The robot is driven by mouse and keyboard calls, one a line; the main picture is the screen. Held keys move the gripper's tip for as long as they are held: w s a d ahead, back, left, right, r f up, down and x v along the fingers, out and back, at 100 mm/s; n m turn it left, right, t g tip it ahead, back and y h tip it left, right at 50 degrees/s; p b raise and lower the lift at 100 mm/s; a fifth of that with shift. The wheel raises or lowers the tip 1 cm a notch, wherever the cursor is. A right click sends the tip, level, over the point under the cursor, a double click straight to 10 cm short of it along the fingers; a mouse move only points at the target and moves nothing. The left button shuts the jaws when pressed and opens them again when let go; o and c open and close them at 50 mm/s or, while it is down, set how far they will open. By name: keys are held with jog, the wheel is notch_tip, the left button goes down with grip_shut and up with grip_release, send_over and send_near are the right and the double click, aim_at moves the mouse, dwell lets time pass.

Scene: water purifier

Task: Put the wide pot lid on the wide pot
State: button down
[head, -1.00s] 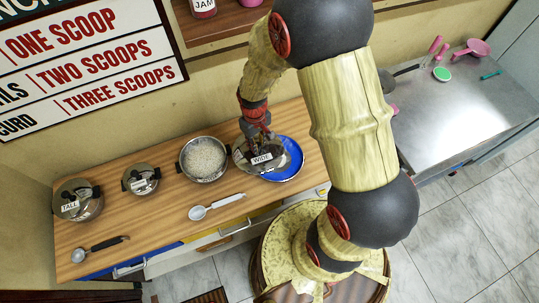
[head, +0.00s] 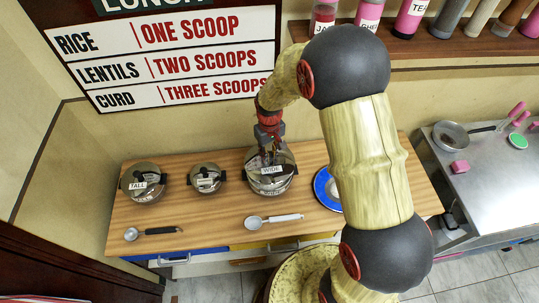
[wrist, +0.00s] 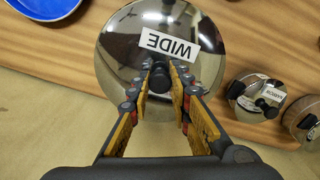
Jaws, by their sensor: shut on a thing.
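The wide pot lid, a shiny dome labelled WIDE, is over the wide pot (head: 268,189) in the head view. The lid (wrist: 150,40) fills the upper middle of the wrist view. My gripper (wrist: 162,78) is shut on its dark knob; the gripper (head: 270,155) points down onto the lid in the head view. The lid looks roughly level and centred and hides the pot's rice. I cannot tell whether its rim touches the pot all round.
The lidded tall pot (head: 146,183) and a small lidded pot (head: 206,179) stand to the left. A blue-rimmed plate (head: 320,187) is to the right, partly behind my arm. A white-handled scoop (head: 273,219) and a black-handled scoop (head: 153,233) lie in front.

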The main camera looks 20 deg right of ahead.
jog(key=shift+d+f+b, duration=0.1)
jog(key=shift+f+b, duration=1.2)
jog(key=shift+f, duration=0.9)
jog(key=shift+f, duration=0.55)
jog(key=c, duration=1.9)
grip_release()
jog(key=shift+r, duration=0.1)
jog(key=shift+r+p, duration=3.45)
jog(key=shift+r, duration=1.95)
